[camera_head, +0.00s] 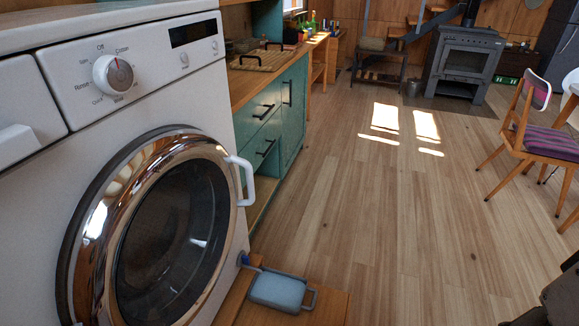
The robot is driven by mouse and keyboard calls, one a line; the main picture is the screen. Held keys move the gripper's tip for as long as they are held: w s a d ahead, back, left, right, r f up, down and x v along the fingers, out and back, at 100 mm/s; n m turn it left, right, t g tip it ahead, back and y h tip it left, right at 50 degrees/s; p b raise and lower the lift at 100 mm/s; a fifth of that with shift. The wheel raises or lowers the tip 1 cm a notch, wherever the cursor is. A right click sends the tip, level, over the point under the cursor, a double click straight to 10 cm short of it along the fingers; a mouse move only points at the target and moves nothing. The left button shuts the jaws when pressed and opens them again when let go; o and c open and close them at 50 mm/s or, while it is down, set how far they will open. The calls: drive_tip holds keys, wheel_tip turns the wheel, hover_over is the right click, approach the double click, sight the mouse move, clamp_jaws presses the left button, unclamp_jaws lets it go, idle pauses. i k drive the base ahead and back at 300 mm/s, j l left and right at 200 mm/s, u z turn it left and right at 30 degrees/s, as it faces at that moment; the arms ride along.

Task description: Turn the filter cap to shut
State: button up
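A white washing machine (225,95) fills the left side, with its round chrome-rimmed door (170,240) shut. A small blue part (244,259) shows low at the machine's right front edge. It may be the filter cap, but it is too small and too edge-on to tell how far it is turned. A shallow grey-rimmed tray (311,299) with a pale blue inside and a handle lies just in front of and below it, on a wooden platform. My gripper cannot be made out. Dark shapes at the lower right edge may be part of my arm.
The white door handle (240,180) sticks out above the blue part. A wooden platform (330,310) lies under the tray. A teal cabinet (292,95) stands beyond the machine. A chair (550,145) is at the right. The wooden floor (400,220) between is clear.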

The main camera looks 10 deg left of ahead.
sight(241, 259)
drive_tip(key=i+u, duration=0.1)
drive_tip(key=u, duration=0.6)
